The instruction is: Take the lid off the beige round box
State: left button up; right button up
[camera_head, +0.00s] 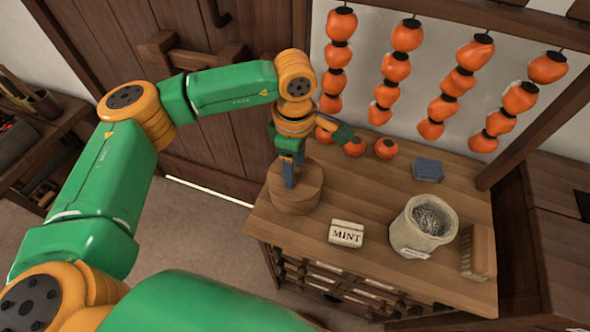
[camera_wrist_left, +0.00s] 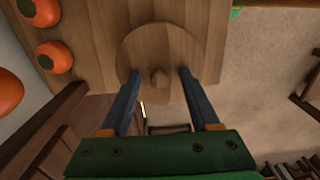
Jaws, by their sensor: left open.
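The beige round box (camera_head: 296,200) is a wooden cylinder at the left end of the wooden counter, with its lid on. In the left wrist view the round lid (camera_wrist_left: 160,45) has a small knob (camera_wrist_left: 160,79) in its middle. My left gripper (camera_head: 289,181) comes down over the box from above. It is open, and in the left wrist view its two blue fingers (camera_wrist_left: 159,74) stand on either side of the knob, with a gap on each side. Whether the fingertips touch the lid, I cannot tell. My right gripper is not in view.
Orange fruit hang on strings (camera_head: 396,67) behind, and some lie at the counter's back.

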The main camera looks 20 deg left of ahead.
pick_arm(q)
jog(key=shift+w, duration=0.15)
jog(key=shift+s, duration=0.2)
grip_shut()
jog(key=shift+w, duration=0.15)
